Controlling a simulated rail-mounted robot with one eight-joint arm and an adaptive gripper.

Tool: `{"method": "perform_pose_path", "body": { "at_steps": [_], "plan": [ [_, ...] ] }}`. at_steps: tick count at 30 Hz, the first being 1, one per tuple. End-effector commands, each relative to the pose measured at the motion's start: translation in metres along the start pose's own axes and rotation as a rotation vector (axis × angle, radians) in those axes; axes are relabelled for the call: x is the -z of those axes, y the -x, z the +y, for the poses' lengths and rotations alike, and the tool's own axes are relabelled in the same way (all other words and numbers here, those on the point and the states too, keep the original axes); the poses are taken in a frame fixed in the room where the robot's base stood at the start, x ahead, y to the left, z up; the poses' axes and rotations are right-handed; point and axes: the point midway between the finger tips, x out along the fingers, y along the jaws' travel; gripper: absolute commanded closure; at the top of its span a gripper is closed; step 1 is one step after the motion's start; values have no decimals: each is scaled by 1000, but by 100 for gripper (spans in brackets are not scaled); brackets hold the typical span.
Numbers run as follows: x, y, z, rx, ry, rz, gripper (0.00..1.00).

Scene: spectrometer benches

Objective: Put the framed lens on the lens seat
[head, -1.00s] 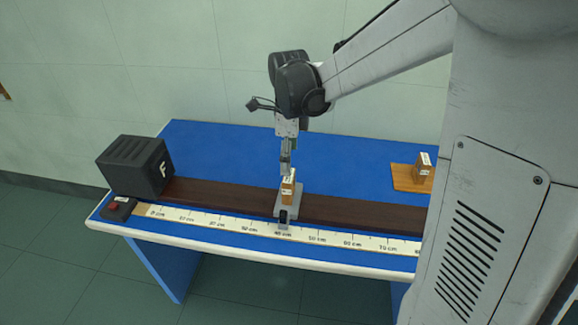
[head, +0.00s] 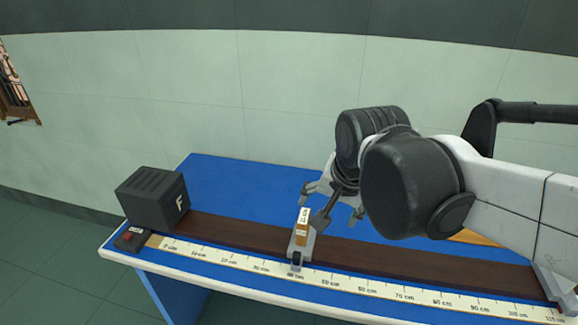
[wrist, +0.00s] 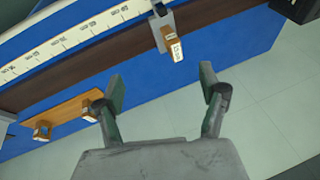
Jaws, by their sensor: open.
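A small wooden block with a white label (head: 302,228), perhaps the framed lens seen edge-on, stands upright on a grey carriage (head: 297,254) on the dark rail. Its glass does not show, and I cannot tell how it is seated. The wrist view also shows this block (wrist: 175,47) and carriage (wrist: 158,27). My gripper (head: 338,206) is open, behind and to the right of the block in the head view. In the wrist view its fingers (wrist: 161,78) are spread with nothing between them, and the block lies beyond them, apart.
A black box marked F (head: 153,199) and a red-button switch (head: 132,238) stand at the bench's left end. A scale (head: 345,287) runs along the front. A wooden tray (wrist: 68,116) bears two small blocks; my arm mostly hides it in the head view.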

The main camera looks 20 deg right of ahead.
Motion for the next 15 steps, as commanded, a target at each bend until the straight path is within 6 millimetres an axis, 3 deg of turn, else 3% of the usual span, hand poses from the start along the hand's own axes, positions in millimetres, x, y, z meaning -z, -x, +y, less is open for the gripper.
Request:
{"method": "perform_pose_path", "body": {
  "at_steps": [9, 15],
  "plan": [
    [-38, 18, 28, 58, 497, 141, 26],
    [-46, 20, 34, 61, 628, 181, 26]
  ]
}}
